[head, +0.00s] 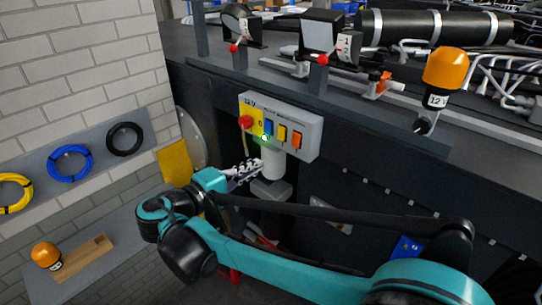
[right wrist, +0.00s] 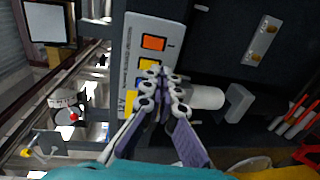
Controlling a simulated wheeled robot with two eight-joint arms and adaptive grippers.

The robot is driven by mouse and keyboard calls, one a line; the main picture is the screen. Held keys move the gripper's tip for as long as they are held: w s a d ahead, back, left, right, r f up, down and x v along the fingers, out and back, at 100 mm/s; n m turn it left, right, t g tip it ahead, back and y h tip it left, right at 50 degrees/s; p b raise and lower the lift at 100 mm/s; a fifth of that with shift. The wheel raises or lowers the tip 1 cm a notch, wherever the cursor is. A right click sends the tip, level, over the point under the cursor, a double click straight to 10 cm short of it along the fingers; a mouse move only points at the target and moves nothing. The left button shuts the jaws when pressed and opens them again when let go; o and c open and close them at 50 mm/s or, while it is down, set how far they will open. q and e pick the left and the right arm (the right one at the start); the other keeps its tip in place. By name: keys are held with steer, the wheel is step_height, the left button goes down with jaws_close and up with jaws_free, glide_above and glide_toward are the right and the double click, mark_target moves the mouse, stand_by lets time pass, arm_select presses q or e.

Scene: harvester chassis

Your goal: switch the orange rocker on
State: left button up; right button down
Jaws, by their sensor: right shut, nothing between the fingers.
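The orange rocker (head: 297,141) is the rightmost rocker on the grey control box (head: 312,133). In the right wrist view the orange rocker (right wrist: 153,42) is unobstructed, above the fingertips in the picture. A yellow rocker (head: 282,133) and a blue rocker (head: 268,127) sit to its left. My right gripper (head: 260,164) is shut and empty, low in front of the box's left part. In the right wrist view its fingertips (right wrist: 164,75) overlap the yellow rocker's edge and mostly hide the blue one. I cannot tell whether they touch. My left gripper is not in view.
A red knob (head: 246,122) sits left of the rockers, and a green light (head: 265,138) glows below the blue one. A white cylinder (head: 273,163) stands under the box. An orange beacon (head: 445,68) stands on the chassis at right.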

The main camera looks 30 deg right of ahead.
mark_target(294, 146)
steer(key=p+x, duration=0.2)
steer(key=x, duration=1.1)
steer(key=shift+w+d, duration=0.15)
steer(key=shift+w+d+f+b, duration=0.1)
steer(key=shift+d+f+b, duration=0.25)
steer(key=shift+b, duration=0.1)
steer(key=shift+a+r, duration=0.1)
steer(key=shift+r, duration=0.1)
steer(key=shift+f, duration=0.1)
